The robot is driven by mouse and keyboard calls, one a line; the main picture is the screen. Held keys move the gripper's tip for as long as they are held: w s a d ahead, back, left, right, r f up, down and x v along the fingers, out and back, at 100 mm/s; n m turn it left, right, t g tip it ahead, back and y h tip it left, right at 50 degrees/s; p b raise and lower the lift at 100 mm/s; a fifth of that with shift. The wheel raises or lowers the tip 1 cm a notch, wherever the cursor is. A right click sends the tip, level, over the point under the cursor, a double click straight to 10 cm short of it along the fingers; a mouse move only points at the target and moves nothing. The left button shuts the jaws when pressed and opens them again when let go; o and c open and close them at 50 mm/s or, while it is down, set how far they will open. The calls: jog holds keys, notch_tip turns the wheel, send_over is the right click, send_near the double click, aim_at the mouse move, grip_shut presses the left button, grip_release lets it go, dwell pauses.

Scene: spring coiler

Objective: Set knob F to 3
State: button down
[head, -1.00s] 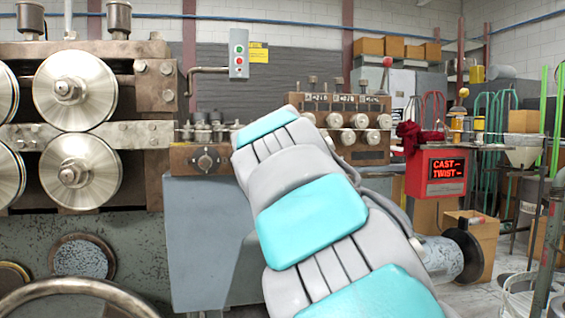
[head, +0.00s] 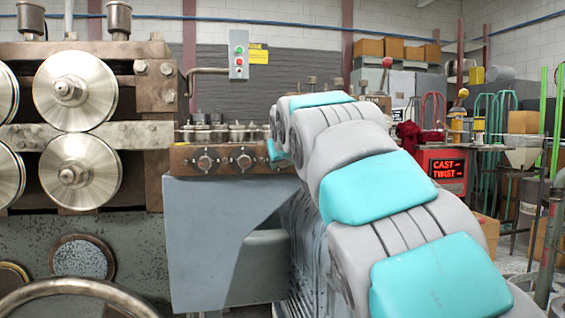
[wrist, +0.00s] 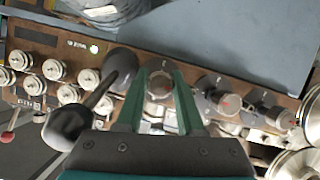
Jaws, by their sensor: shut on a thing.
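In the wrist view my gripper (wrist: 160,72) has its two green fingers on either side of a round knob (wrist: 160,86) with a reddish mark, shut on it. Two similar knobs with red marks, a middle one (wrist: 222,101) and an outer one (wrist: 280,118), stand to its right on the same brown panel. In the head view two dark knobs, one at left (head: 205,161) and one beside it (head: 244,160), show on that panel, while my arm hides its right end. I cannot read a letter F or the scale numbers.
In the wrist view a dark lever with a ball end (wrist: 68,128) stands close left of my fingers. In the head view, large metal rollers (head: 78,90) are at left and a red CAST/TWIST display (head: 446,168) is at right.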

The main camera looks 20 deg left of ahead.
jog(key=shift+f, duration=0.15)
jog(key=c, duration=0.8)
grip_release()
jog(key=v, duration=0.7)
jog(key=shift+s+d+r+b, duration=0.2)
jog(key=shift+s+d+b, duration=0.05)
jog(key=shift+s+b, duration=0.05)
